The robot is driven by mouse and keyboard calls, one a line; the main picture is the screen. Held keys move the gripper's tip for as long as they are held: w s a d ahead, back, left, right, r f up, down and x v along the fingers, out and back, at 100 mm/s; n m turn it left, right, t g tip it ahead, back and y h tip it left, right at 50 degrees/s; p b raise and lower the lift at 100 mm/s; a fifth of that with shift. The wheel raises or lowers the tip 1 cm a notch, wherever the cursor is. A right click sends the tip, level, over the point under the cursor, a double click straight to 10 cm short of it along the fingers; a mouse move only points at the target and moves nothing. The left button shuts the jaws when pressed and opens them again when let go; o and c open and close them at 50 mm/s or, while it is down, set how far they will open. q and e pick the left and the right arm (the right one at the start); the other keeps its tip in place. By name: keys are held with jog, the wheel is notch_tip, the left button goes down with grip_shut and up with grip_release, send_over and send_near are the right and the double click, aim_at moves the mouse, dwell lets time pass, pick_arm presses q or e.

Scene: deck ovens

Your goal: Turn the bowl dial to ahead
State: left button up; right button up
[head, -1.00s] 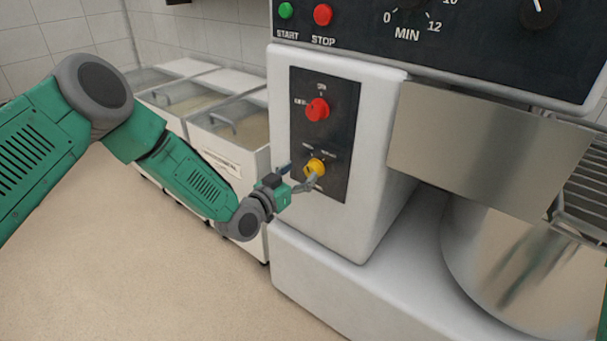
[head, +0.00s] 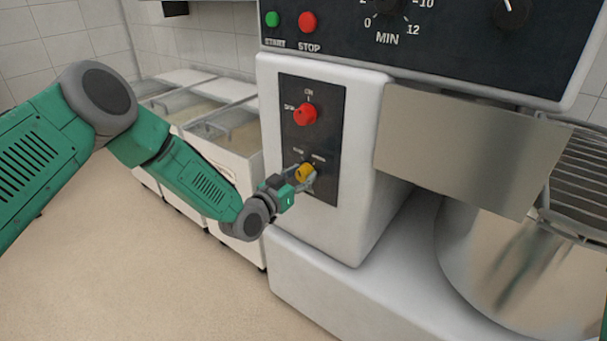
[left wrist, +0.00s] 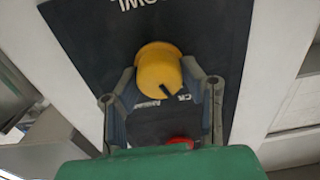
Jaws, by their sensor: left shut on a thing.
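The yellow bowl dial (head: 305,172) is on the dark panel (head: 330,125) on the front of the white mixer, below a red dial (head: 305,114). My left gripper (head: 306,178) is shut on the yellow dial, with a finger on either side. In the left wrist view the yellow dial (left wrist: 158,72) sits between the two fingers of my left gripper (left wrist: 162,88), and a dark pointer line shows on it. The word "BOWL" shows upside down on the panel there. The small position labels are too blurred to read surely. My right gripper is not in view.
Above is a black control panel with a green START button (head: 272,19), a red STOP button (head: 307,22) and a minutes dial. A steel guard (head: 460,145) and bowl (head: 490,255) stand at the right. White ingredient bins (head: 232,150) stand behind my left arm.

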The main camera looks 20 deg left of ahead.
pick_arm(q)
jog(key=shift+w+a+r+m, duration=0.15)
jog(key=shift+w+r+m, duration=0.05)
jog(key=shift+m, duration=0.1)
jog(key=m, duration=0.1)
jog(key=m+p, duration=0.1)
jog(key=shift+d+r+m, duration=0.1)
jog(key=shift+d+m, duration=0.2)
jog(key=shift+d, duration=0.05)
jog(key=m+p, duration=0.1)
jog(key=m, duration=0.1)
jog(key=shift+m, duration=0.4)
jog(key=m, duration=0.2)
jog(key=shift+d+m, duration=0.1)
jog(key=shift+m, duration=0.2)
jog(key=shift+m+p, duration=0.3)
jog(key=shift+m, duration=1.3)
